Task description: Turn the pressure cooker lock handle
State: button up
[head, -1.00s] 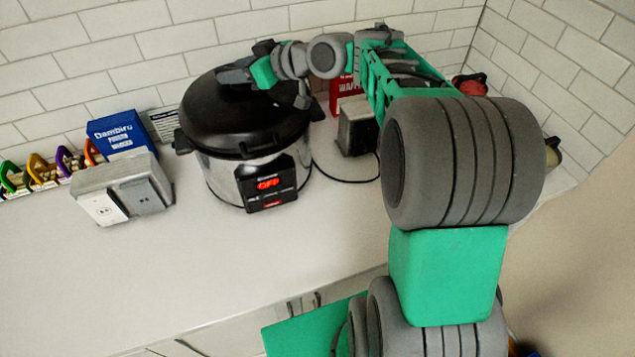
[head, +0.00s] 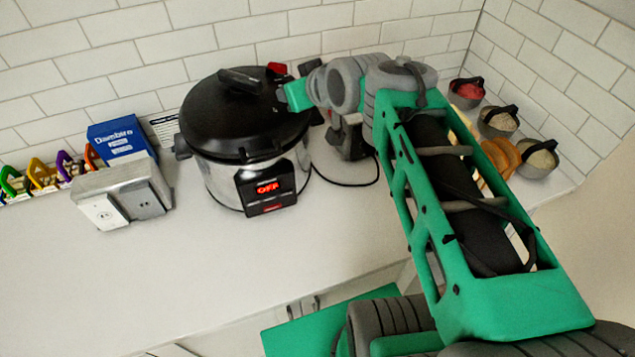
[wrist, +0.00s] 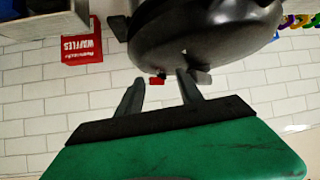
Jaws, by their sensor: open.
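The pressure cooker (head: 225,182) stands on the counter against the back wall, with a domed black lid (head: 235,120) and a display reading OFF. A black handle (head: 240,80) lies across the lid's top. A small red part (head: 277,68) shows at the lid's back right edge. My gripper (wrist: 160,77) is open beside the cooker's right rear side. In the wrist view, the dark lid (wrist: 200,30) fills the top middle, and the small red part (wrist: 157,80) shows between the fingertips. I cannot tell whether a finger touches it. In the head view the fingers are mostly hidden.
A red waffle box (wrist: 82,48) stands nearby. A grey switch box (head: 120,195) and a blue box (head: 120,138) are left of the cooker. Several bowls (head: 538,158) stand at the right corner. The front counter (head: 200,275) is clear.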

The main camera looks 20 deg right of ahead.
jog(key=s+f+m+g, duration=0.1)
jog(key=s+f+g, duration=0.2)
jog(key=s+f, duration=0.2)
jog(key=s+a+f+m+g+h, duration=0.1)
jog(key=s+f+g, duration=0.2)
jog(key=s+f, duration=0.3)
jog(key=shift+s+a+f+h, duration=0.25)
jog(key=shift+s+a+h, duration=0.05)
jog(key=shift+s, duration=2.1)
